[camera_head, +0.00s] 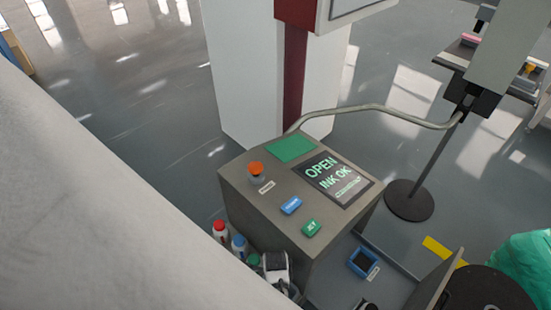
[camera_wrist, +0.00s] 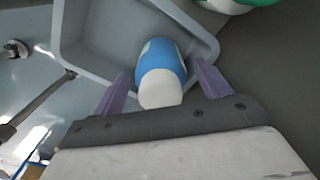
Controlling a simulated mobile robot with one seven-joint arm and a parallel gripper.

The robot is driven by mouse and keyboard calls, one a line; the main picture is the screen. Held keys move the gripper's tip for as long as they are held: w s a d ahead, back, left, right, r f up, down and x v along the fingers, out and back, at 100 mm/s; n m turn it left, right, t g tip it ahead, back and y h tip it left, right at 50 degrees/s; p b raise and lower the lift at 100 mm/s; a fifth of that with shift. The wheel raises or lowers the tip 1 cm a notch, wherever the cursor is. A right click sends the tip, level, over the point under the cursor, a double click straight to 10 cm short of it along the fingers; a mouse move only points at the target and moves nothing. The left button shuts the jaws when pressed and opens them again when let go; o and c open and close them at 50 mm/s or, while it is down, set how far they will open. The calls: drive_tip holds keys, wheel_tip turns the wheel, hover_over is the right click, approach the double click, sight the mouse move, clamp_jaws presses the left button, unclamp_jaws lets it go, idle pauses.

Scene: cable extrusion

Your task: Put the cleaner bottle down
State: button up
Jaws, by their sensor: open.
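In the wrist view, a blue bottle with a white end and a pale label (camera_wrist: 162,68) stands or leans in a grey tray (camera_wrist: 95,68). I take it for the cleaner bottle, but cannot read its label. My gripper (camera_wrist: 161,75) is open, with one purple finger on each side of the bottle. Gaps show between the fingers and the bottle. The bottle's far end and its contact with the tray are hidden from clear view. In the head view, a blue-and-white bottle (camera_head: 239,246) shows beside the console; I cannot tell whether it is the same one.
A red-capped bottle (camera_head: 219,231) stands left of the grey console (camera_head: 270,215), which has a screen reading "OPEN INK OK" (camera_head: 337,180). A green-and-white item (camera_wrist: 232,5) lies near the tray's upper right in the wrist view. A bent pipe (camera_head: 375,108) arches behind the console.

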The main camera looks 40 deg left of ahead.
wheel_tip(320, 180, up, 9)
drive_tip(key=shift+r, duration=0.2)
idle(0.5)
